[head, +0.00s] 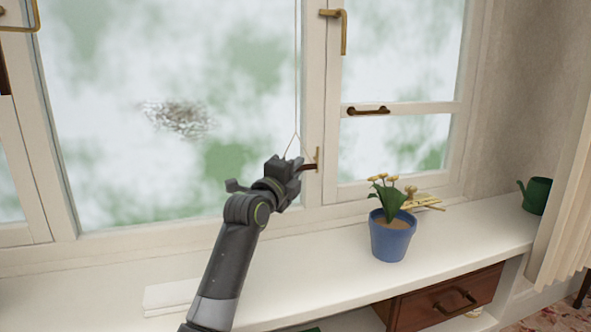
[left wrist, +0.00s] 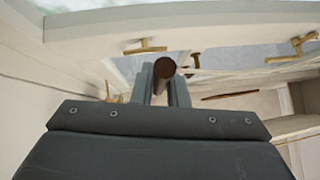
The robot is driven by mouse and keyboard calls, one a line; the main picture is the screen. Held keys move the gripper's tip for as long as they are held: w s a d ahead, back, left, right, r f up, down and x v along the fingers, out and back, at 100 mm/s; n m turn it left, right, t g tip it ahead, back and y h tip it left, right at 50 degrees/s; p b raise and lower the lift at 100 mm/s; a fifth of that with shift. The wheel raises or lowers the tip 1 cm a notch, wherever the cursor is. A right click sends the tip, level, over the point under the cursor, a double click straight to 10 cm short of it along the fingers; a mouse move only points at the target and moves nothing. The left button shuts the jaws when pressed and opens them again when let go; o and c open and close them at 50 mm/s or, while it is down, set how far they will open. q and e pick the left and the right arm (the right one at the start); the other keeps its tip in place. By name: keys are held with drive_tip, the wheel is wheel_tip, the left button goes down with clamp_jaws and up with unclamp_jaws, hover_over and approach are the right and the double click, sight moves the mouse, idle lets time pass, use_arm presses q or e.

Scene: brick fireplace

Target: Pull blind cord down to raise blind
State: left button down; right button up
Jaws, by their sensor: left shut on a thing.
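The thin pale blind cord (head: 297,75) hangs straight down in front of the window frame in the head view. Near its bottom it splits into a small triangle. A dark brown wooden handle (head: 309,167) is at the triangle's base, and its round end shows in the left wrist view (left wrist: 164,68). My left gripper (head: 293,167) is shut on this handle, its fingers on either side of it, above the windowsill. The fingers hide part of the handle. The blind itself is not in view. My right gripper is not in view.
A blue pot with yellow flowers (head: 391,240) stands on the white sill (head: 300,285) right of my arm. Brass items (head: 425,203) lie behind it. A green watering can (head: 537,195) is far right. A wooden drawer (head: 450,297) is below. Brass window handles (head: 343,32) stick out.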

use_arm(q)
drive_tip(key=shift+f, duration=0.3)
drive_tip(key=c, duration=1.6)
unclamp_jaws()
drive_tip(key=shift+o, duration=0.8)
drive_tip(key=shift+r, duration=0.15)
drive_tip(key=shift+s, duration=0.15)
drive_tip(key=v, duration=1.7)
